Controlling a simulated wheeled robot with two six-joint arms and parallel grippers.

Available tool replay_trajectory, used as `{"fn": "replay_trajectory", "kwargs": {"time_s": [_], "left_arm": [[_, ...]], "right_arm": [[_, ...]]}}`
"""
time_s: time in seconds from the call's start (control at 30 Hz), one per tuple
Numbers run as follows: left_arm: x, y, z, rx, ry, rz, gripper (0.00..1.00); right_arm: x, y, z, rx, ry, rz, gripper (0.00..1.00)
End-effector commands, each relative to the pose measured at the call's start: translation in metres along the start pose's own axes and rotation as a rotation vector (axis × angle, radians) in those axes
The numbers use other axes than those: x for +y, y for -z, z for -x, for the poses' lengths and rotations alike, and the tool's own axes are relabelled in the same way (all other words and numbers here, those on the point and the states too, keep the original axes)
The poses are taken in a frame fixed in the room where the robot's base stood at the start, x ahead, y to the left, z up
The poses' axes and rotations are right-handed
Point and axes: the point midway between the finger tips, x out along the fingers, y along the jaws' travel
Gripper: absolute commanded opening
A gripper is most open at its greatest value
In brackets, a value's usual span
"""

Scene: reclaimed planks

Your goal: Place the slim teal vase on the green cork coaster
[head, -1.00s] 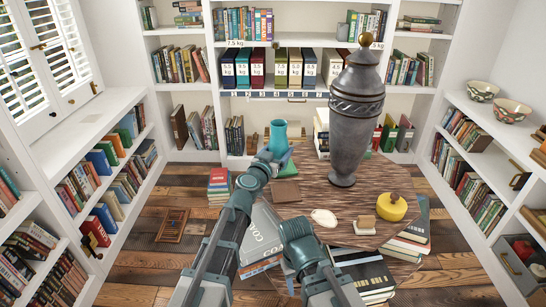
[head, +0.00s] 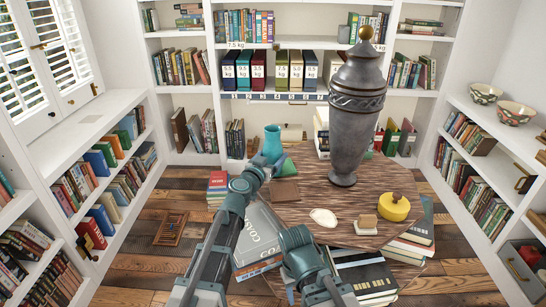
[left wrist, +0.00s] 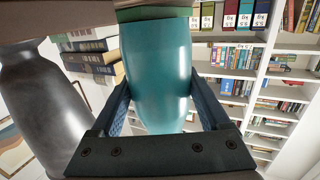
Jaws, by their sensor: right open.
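The slim teal vase (head: 272,143) stands upright at the far left edge of the plank table. In the left wrist view the vase (left wrist: 158,75) fills the space between the fingers of my left gripper (left wrist: 160,88), which close against both sides. In the head view my left gripper (head: 264,163) is at the vase's lower part. The green cork coaster (head: 285,160) shows as a small green patch by the vase's base, mostly hidden. In the wrist view a green band (left wrist: 155,15) lies at the vase's base; I cannot tell whether they touch. My right gripper (head: 291,280) is low and empty.
A tall dark urn (head: 355,120) stands right of the vase. A brown square (head: 284,191), a white shell-like piece (head: 323,217), a small tan block (head: 367,221) and a yellow pot (head: 394,208) are on the table (head: 310,185). Books lie below it.

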Motion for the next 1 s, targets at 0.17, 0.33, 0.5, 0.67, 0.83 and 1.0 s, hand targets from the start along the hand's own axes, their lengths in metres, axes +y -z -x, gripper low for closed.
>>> {"fn": "replay_trajectory", "kwargs": {"time_s": [0.17,0.33,0.5,0.67,0.83,1.0], "left_arm": [[0.0,0.0,0.0,0.0,0.0,0.0,1.0],[0.0,0.001,0.0,0.0,0.0,0.0,1.0],[0.0,0.005,0.001,0.0,0.0,0.0,1.0],[0.001,0.004,0.021,0.0,0.0,0.001,1.0],[0.001,0.004,0.053,0.0,0.001,0.001,1.0],[0.001,0.004,0.09,0.0,0.001,-0.001,1.0]], "right_arm": [[0.0,0.0,0.0,0.0,0.0,0.0,0.5],[0.0,0.0,0.001,0.0,0.0,0.0,0.5],[0.001,0.0,0.005,0.0,0.0,0.0,0.5],[0.0,0.0,0.004,0.0,0.0,0.0,0.5],[0.001,0.0,0.006,0.0,0.0,0.0,0.5],[0.001,-0.001,0.008,0.0,0.0,0.0,0.5]]}}
